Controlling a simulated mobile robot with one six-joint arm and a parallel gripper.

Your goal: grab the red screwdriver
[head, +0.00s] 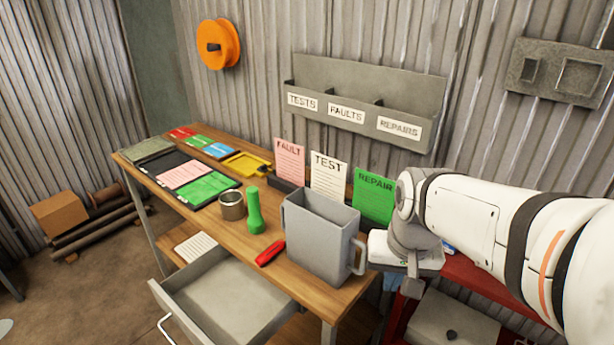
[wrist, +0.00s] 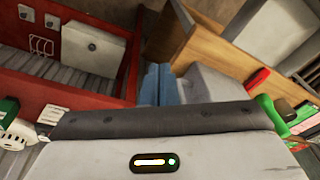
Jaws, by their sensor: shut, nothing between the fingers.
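A small red tool (head: 270,252) lies on the wooden bench near its front edge, between the green torch and the grey bin; its shape is too small to tell surely as a screwdriver. A red piece (wrist: 257,80) also shows at the right of the wrist view, above the green torch. My gripper (wrist: 156,85) is shut and empty, its fingers together in the middle of the wrist view. In the head view my arm reaches in from the right, and its wrist hangs beside the bench's right end, apart from the red tool with the bin between them.
The grey bin with a handle (head: 318,240), green torch (head: 254,211) and tin cup (head: 232,206) crowd the bench (head: 218,235). An open drawer (head: 190,285) juts out in front. A red cart (head: 480,283) stands at the right. Cards stand behind the bin.

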